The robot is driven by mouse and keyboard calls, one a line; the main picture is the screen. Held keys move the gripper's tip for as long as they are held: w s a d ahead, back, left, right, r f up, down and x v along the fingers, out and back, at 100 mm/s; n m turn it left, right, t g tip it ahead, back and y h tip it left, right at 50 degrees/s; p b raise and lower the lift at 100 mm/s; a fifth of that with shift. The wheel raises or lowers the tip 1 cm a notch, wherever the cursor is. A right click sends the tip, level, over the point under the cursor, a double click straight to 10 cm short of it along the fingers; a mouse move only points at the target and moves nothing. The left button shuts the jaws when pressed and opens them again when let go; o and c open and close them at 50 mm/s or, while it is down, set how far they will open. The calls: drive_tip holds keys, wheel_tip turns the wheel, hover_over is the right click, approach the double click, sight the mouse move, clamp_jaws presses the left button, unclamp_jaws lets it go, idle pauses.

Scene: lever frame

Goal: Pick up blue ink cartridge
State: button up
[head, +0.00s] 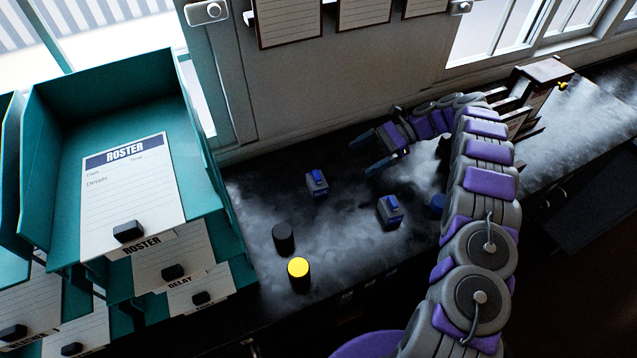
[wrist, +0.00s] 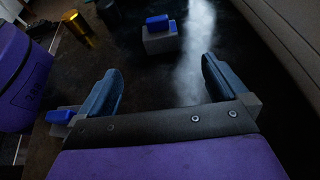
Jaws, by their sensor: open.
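Two small grey blocks with blue tops, which look like blue ink cartridges, stand on the dark counter. The farther cartridge (head: 317,185) is left of my gripper (head: 360,158) in the head view. The nearer cartridge (head: 390,212) is below my gripper there. In the wrist view, one cartridge (wrist: 160,39) lies ahead of my gripper (wrist: 161,66), beyond the fingertips and roughly in line with the gap. Another cartridge (wrist: 62,118) shows beside the left finger, on its outer side, partly hidden by it. My gripper is open with nothing between its fingers.
A black cylinder (head: 283,239) and a yellow-topped cylinder (head: 299,275) stand toward the counter's front. A blue object (head: 437,203) is partly hidden by my arm. Teal roster trays (head: 50,170) rise at left. The wall (head: 330,95) is close behind. Pale smoke drifts over the counter.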

drive_tip(key=shift+b+x, duration=1.75)
drive_tip(key=shift+b, duration=0.4)
drive_tip(key=shift+b+x, duration=0.95)
drive_tip(key=shift+x, duration=0.2)
drive_tip(key=b, duration=0.2)
approach(309, 186)
drive_tip(key=shift+x, duration=1.5)
drive_tip(key=shift+b+x, duration=1)
drive_tip(key=shift+x, duration=2.2)
drive_tip(key=shift+r, duration=0.1)
drive_tip(key=shift+c, duration=0.2)
drive_tip(key=c, duration=1)
